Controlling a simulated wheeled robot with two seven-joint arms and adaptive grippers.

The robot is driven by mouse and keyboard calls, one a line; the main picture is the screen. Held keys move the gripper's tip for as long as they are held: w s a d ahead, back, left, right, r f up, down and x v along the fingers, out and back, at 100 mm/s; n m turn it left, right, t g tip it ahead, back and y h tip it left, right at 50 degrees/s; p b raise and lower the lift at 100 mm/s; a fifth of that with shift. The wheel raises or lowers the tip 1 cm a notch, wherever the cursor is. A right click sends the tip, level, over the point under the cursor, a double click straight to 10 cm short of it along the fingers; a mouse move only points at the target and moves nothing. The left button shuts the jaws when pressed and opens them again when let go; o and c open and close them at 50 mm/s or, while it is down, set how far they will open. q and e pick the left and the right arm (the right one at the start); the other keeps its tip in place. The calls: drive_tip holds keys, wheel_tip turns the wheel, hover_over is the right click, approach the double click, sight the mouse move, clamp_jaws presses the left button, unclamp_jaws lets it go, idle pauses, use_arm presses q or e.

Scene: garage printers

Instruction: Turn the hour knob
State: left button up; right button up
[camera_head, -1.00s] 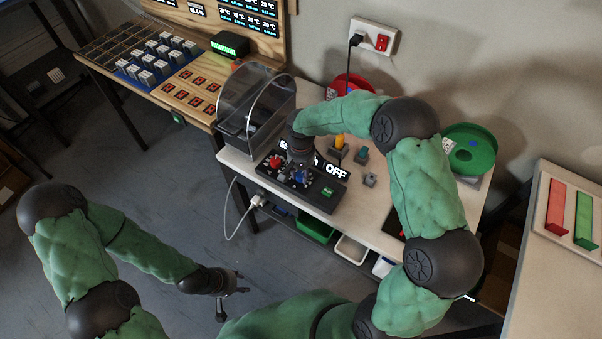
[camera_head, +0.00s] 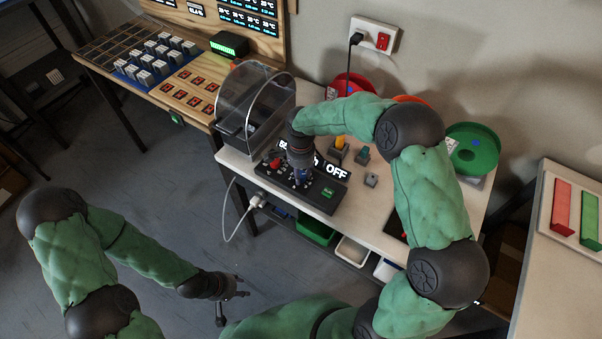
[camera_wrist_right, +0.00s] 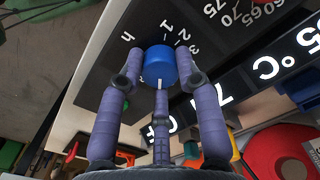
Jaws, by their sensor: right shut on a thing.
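The black control panel (camera_head: 323,197) lies on the white table, with a red knob (camera_head: 274,163), a green button (camera_head: 327,193) and a lit display (camera_head: 336,171) reading "OFF". The hour knob (camera_wrist_right: 159,65) is blue with a white pointer line, beside the marks "h", 1, 2 and 3 in the right wrist view. My right gripper (camera_wrist_right: 157,78) has its fingers closed around this knob. In the head view the right gripper (camera_head: 301,172) comes down from above and mostly hides the knob. My left gripper (camera_head: 231,297) is empty over the floor, fingers spread.
A clear-lidded box (camera_head: 256,108) stands just left of the panel. Small blocks (camera_head: 362,155), a green spool (camera_head: 472,150) and a red spool (camera_head: 350,83) are on the table. A white cable (camera_head: 229,205) hangs at the table's front edge.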

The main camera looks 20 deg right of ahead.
drive_tip(key=shift+s+a+f+m, duration=0.1)
drive_tip(key=shift+s+f+m, duration=0.05)
drive_tip(key=shift+m, duration=0.45)
drive_tip(key=o, duration=1.1)
drive_tip(key=shift+a, duration=0.1)
drive_tip(key=shift+o, duration=0.2)
drive_tip(key=shift+w+r, duration=0.2)
drive_tip(key=shift+r, duration=0.45)
wheel_tip(320, 180, up, 11)
drive_tip(key=shift+s+f, duration=0.1)
